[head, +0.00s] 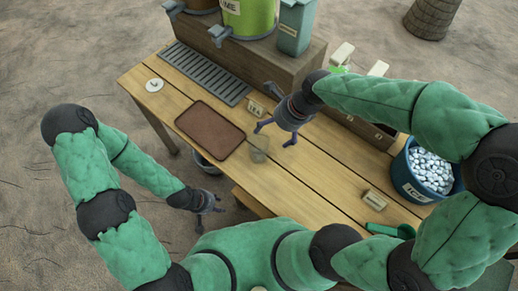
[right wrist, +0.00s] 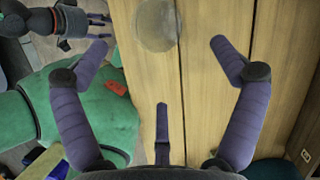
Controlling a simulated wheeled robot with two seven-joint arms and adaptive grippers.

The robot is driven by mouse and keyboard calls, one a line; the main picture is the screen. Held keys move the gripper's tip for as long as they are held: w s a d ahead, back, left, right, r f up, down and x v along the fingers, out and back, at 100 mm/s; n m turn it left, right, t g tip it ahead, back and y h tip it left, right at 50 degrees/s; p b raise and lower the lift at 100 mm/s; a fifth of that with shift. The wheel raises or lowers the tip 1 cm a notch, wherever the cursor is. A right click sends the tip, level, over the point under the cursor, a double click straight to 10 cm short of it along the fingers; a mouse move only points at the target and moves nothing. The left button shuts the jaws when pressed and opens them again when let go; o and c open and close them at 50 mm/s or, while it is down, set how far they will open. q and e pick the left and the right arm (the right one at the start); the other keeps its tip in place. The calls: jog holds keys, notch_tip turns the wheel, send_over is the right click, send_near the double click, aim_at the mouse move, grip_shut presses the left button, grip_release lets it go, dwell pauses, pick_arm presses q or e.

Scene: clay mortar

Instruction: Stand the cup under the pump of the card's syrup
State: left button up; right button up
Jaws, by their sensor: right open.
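A clear, see-through cup (head: 259,148) stands on the wooden table, right of the brown tray. In the right wrist view the cup (right wrist: 157,25) is at the top, beyond and between the fingertips. My right gripper (head: 274,136) is open and empty above the table beside the cup, not around it. A small card (head: 255,108) reading TEA stands behind the cup. Pale and green tops (head: 342,54) show behind my right arm; whether they are syrup pumps is unclear. My left gripper (head: 209,203) is open and empty off the table's front edge.
A brown tray (head: 210,128) and a dark slatted grate (head: 205,73) lie on the left of the table. Dispensers, one green (head: 249,18), stand on a raised shelf behind. An ice bucket (head: 409,184), a label block (head: 375,199) and a green scoop (head: 390,230) are at the right.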

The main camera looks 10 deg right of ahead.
jog(key=b, duration=0.2)
send_near(259, 141)
jog(key=s+a, duration=0.2)
jog(key=shift+a+b+x, duration=0.2)
jog(key=shift+b+x, duration=1.45)
jog(key=shift+x, duration=0.65)
jog(key=shift+r, duration=0.15)
jog(key=c, duration=1.2)
jog(key=shift+r, duration=0.1)
